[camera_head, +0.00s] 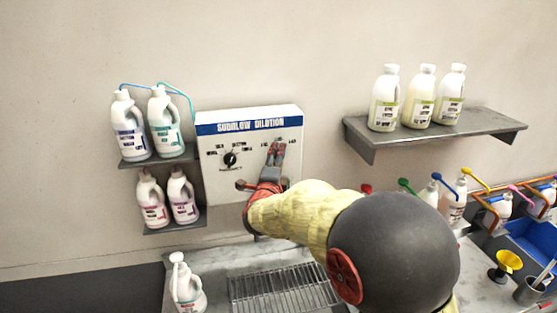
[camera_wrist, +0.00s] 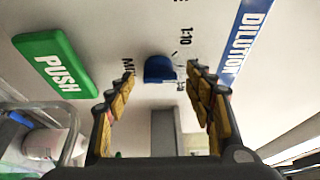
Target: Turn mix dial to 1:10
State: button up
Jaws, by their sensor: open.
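The blue mix dial (camera_wrist: 160,69) shows in the wrist view on the white panel, between and beyond my fingertips. A "1:10" mark (camera_wrist: 187,38) is printed above and right of it, and part of "MIX" shows at its left. I cannot read clearly where the dial points. My gripper (camera_wrist: 162,78) is open, one finger on each side of the dial's line; contact is not visible. In the head view my gripper (camera_head: 276,153) is in front of the right half of the Sudalow Dilution dispenser (camera_head: 215,183) and hides the mix dial there.
A green PUSH button (camera_wrist: 57,63) is left of the dial. A black selector knob (camera_head: 230,159) sits on the panel's left half. Bottles stand on shelves at both sides.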

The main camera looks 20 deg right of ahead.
jog(key=shift+c, duration=0.9)
jog(key=c, duration=1)
jog(key=shift+f+b, duration=0.15)
jog(key=shift+b, duration=0.35)
jog(key=n+t+b, duration=0.1)
jog(key=n+b, duration=0.2)
jog(key=b, duration=0.2)
jog(key=n+t+b, duration=0.1)
jog(key=n+b, duration=0.2)
jog(key=b, duration=0.2)
jog(key=f+n+t+b, duration=0.1)
jog(key=n+b, duration=0.2)
jog(key=b, duration=0.2)
jog(key=shift+d+n+t, duration=0.1)
jog(key=shift+n+t, duration=0.2)
jog(key=shift+r+b, duration=0.1)
jog(key=shift+b, duration=0.35)
